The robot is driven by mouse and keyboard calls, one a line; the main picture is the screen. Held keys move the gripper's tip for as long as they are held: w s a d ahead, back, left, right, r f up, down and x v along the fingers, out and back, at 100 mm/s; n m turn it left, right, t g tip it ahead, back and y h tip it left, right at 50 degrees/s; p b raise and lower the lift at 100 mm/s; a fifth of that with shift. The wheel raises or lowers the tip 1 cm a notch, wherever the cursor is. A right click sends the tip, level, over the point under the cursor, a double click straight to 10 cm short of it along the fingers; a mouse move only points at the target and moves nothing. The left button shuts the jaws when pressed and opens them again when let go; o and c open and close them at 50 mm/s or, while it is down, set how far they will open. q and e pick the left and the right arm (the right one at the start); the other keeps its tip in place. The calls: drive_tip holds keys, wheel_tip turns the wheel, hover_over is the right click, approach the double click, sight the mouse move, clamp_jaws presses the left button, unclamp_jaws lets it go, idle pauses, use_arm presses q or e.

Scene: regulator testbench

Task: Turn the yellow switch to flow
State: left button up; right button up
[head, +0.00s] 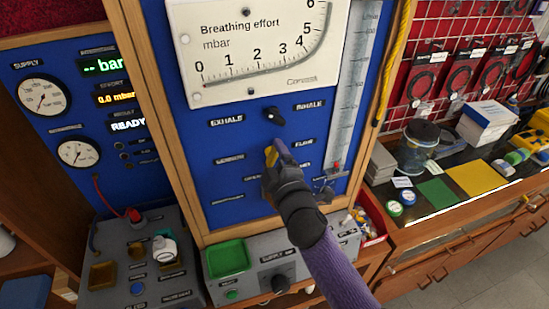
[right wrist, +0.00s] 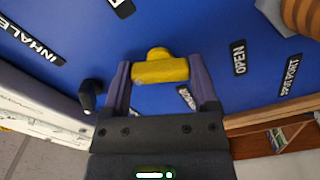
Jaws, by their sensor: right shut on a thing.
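The yellow switch (head: 271,156) is on the blue upright panel (head: 225,180), below a black knob. In the head view my right gripper (head: 276,152) covers much of it. In the right wrist view the yellow switch (right wrist: 160,70) is a bar lying crosswise between the two fingertips of my right gripper (right wrist: 160,76), which is shut on it. The "FLOW" label (head: 304,142) is to the right of the switch in the head view. The switch's exact pointing is hard to tell there. My left gripper is not in view.
A black knob (head: 272,115) sits between the "EXHALE" and "INHALE" labels, under the large white gauge (head: 255,45). A grey supply box with a green tray (head: 228,258) stands below the panel. A cluttered counter (head: 440,226) is at the right.

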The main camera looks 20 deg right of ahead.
drive_tip(key=shift+m+p, duration=0.3)
drive_tip(key=shift+m, duration=1.9)
drive_tip(key=shift+f, duration=0.1)
drive_tip(key=o, duration=1.1)
drive_tip(key=s+b, duration=0.1)
drive_tip(key=s, duration=0.9)
drive_tip(key=shift+d, duration=0.2)
